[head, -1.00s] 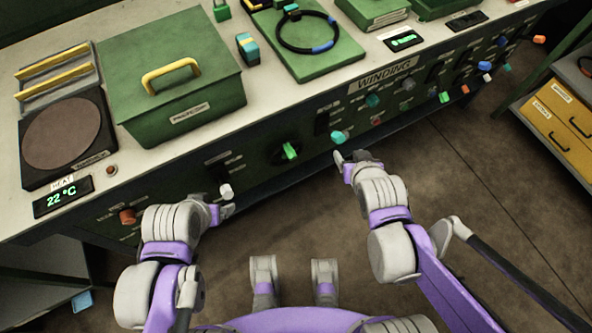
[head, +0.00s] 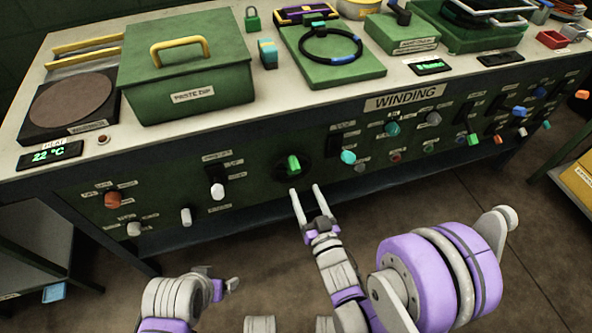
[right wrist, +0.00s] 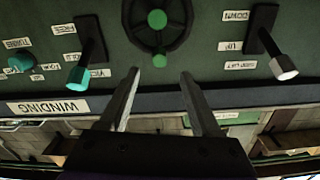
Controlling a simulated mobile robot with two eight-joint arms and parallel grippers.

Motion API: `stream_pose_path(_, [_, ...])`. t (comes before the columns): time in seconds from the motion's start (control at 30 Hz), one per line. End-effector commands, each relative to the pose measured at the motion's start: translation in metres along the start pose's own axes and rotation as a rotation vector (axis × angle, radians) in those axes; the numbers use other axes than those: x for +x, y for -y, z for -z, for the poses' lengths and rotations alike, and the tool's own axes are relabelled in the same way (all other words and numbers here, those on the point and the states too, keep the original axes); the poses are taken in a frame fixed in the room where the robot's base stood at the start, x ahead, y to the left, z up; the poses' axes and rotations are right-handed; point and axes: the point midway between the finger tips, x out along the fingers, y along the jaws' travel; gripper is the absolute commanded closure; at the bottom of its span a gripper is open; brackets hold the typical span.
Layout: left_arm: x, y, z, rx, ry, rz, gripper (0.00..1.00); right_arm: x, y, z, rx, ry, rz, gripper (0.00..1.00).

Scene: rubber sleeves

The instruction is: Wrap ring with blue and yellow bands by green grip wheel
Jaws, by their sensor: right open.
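The dark ring (head: 343,60) lies on a green board (head: 368,77) on the bench top, with a blue band at its front; I cannot make out a yellow band. The dark wheel with a green grip (head: 293,165) is on the bench's front panel; the wheel also shows in the right wrist view (right wrist: 157,20). My right gripper (head: 305,188) is open and empty, its fingers pointing at the panel just below the wheel and apart from it. It also shows in the right wrist view (right wrist: 160,74). My left gripper (head: 226,285) is low in front of the bench; its jaws are unclear.
A white-tipped lever (head: 217,190) and a teal-tipped lever (head: 348,157) flank the wheel. Several other knobs stick out along the panel. The floor in front is clear.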

Motion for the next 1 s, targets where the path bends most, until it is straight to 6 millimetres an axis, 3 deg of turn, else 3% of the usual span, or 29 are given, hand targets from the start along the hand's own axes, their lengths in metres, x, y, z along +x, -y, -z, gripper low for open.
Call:
stream_pose_path(0.03, [-0.011, 0.000, 0.003, 0.000, -0.003, 0.000, 0.14, 0.006, 0.001, 0.005, -0.001, -0.001, 0.000, 0.36])
stream_pose_path(0.2, [-0.031, 0.000, 0.007, 0.000, -0.009, 0.000, 0.14, 0.040, 0.001, 0.005, -0.002, -0.002, 0.000, 0.36])
stream_pose_path(0.5, [-0.026, 0.000, 0.006, 0.000, -0.007, 0.000, 0.14, 0.084, 0.000, 0.001, -0.002, 0.001, -0.001, 0.36])
stream_pose_path(0.9, [-0.026, 0.000, 0.006, 0.000, -0.007, 0.000, 0.14, 0.091, 0.000, 0.001, -0.001, 0.001, -0.001, 0.36])
stream_pose_path(1.0, [-0.026, 0.000, 0.006, 0.000, -0.007, 0.000, 0.14, 0.091, 0.000, 0.001, -0.001, 0.001, -0.001, 0.54])
